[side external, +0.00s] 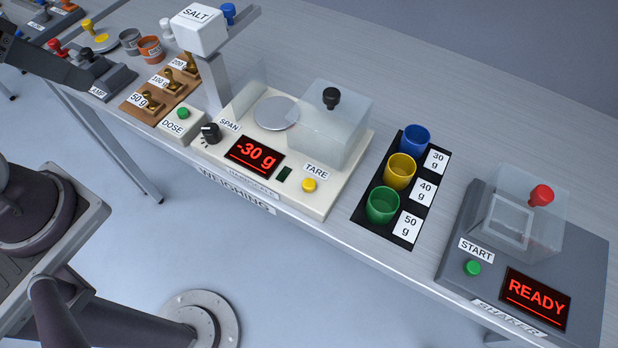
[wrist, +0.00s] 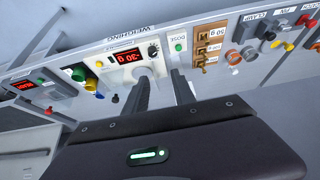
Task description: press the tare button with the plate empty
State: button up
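The weighing scale (side external: 235,165) has a round silver plate (side external: 277,112) with nothing on it. Its red display (side external: 254,156) reads -30 g. The yellow tare button (side external: 309,186) is at the scale's front right, by the TARE label; in the wrist view a yellow button (wrist: 90,84) shows left of the display. A clear cover with a black knob (side external: 331,98) stands right of the plate. My gripper (wrist: 160,75) is open, with two separated fingers and nothing seen between them.
The white salt hopper (side external: 199,30) rises behind the scale's left end. Blue, yellow and green cups (side external: 383,205) stand in a black rack to the right. The shaker (side external: 520,250) reads READY. Brass weights (side external: 160,82) sit left of the dose button (side external: 183,113).

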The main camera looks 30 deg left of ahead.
grip_shut()
dwell(1.5)
